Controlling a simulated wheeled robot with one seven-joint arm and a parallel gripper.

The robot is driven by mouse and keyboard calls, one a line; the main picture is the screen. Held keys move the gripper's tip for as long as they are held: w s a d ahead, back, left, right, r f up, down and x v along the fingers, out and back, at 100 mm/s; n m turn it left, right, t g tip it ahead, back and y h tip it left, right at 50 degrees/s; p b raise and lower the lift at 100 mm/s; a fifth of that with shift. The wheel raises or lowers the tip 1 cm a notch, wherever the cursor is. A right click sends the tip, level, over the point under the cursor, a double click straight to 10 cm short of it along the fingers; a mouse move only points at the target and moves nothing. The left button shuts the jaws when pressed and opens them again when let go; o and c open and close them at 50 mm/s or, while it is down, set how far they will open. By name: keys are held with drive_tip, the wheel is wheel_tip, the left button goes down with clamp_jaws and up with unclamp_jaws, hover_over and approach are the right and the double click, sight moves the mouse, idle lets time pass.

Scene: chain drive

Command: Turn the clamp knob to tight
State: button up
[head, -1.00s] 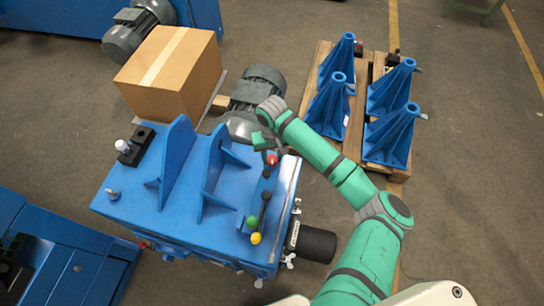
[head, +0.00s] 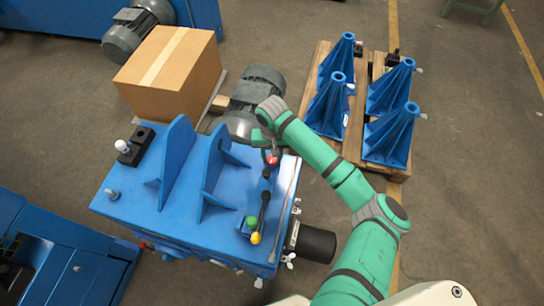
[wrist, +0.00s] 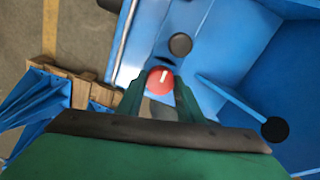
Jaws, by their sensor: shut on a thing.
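A red round knob (wrist: 160,80) with a white pointer line sits between my fingers in the wrist view. In the head view the same red knob (head: 273,161) shows at the far right end of the blue machine's top (head: 180,225), beside my fingers. My gripper (wrist: 160,92) is shut on the red knob, one finger on each side. The head view shows my gripper (head: 268,147) coming down from above at the knob. The white line points up and slightly right in the wrist view. The knob's lower part is hidden.
Black-headed levers (wrist: 180,44) stand close by; another black ball (wrist: 275,129) lies to the right in the wrist view. Green (head: 252,221) and yellow (head: 256,238) knobs are nearer. Upright blue brackets (head: 214,170) stand left of my gripper. A cardboard box (head: 170,72) is behind.

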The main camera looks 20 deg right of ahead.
sight(272, 158)
drive_tip(key=o, duration=1.1)
drive_tip(key=shift+c, duration=0.2)
wheel_tip(272, 158, up, 11)
drive_tip(key=shift+f, duration=0.15)
